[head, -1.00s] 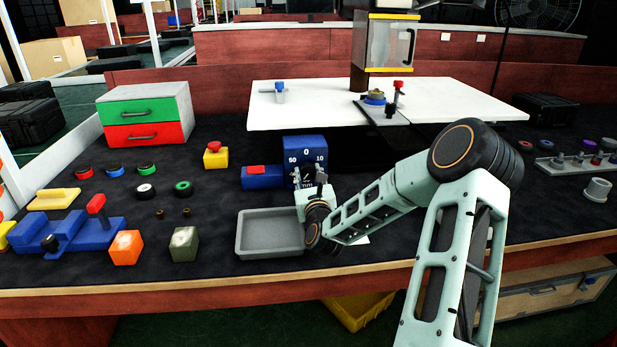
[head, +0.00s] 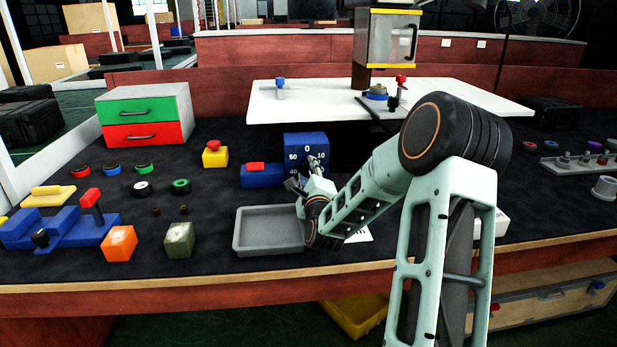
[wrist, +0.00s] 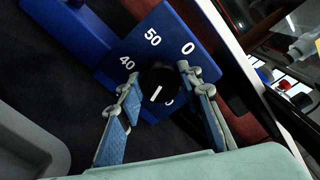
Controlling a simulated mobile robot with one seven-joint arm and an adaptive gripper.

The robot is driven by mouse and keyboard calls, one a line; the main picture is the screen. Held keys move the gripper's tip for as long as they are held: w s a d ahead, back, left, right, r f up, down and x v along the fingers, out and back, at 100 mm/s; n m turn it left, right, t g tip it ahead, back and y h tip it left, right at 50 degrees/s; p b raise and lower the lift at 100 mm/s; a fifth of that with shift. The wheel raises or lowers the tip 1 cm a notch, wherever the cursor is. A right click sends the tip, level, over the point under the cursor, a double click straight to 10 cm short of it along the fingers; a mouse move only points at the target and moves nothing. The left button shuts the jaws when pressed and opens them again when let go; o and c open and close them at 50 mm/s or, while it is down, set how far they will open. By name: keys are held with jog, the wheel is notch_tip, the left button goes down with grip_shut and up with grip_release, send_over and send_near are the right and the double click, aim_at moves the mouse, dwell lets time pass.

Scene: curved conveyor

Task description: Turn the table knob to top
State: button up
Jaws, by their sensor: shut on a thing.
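The knob (wrist: 157,82) is black and round, with a short white mark, on the face of a blue box (head: 305,141) with white numbers. In the wrist view 0, 50 and 40 are readable; part of another number shows beside a finger. The white mark lies roughly along the line toward 0, but which end points is unclear. My gripper (wrist: 158,86) has one finger on each side of the knob and is shut on it. In the head view my gripper (head: 309,174) is tilted in front of the blue box and hides the knob and lower dial.
A grey tray (head: 268,249) lies just left of my gripper. A blue block with a red top (head: 262,176) stands against the dial box's left side. A white raised table (head: 320,112) is behind.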

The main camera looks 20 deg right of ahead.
jog(key=n+b, duration=0.2)
jog(key=n, duration=0.1)
jog(key=shift+a+f+n, duration=0.1)
jog(key=shift+f+n, duration=0.05)
jog(key=shift+n, duration=0.25)
jog(key=n+b, duration=0.2)
jog(key=n, duration=0.1)
jog(key=shift+n, duration=0.3)
jog(key=n, duration=0.3)
jog(key=shift+n+b, duration=0.3)
jog(key=shift+n, duration=2.1)
jog(key=o, duration=1.2)
jog(key=shift+c, duration=0.2)
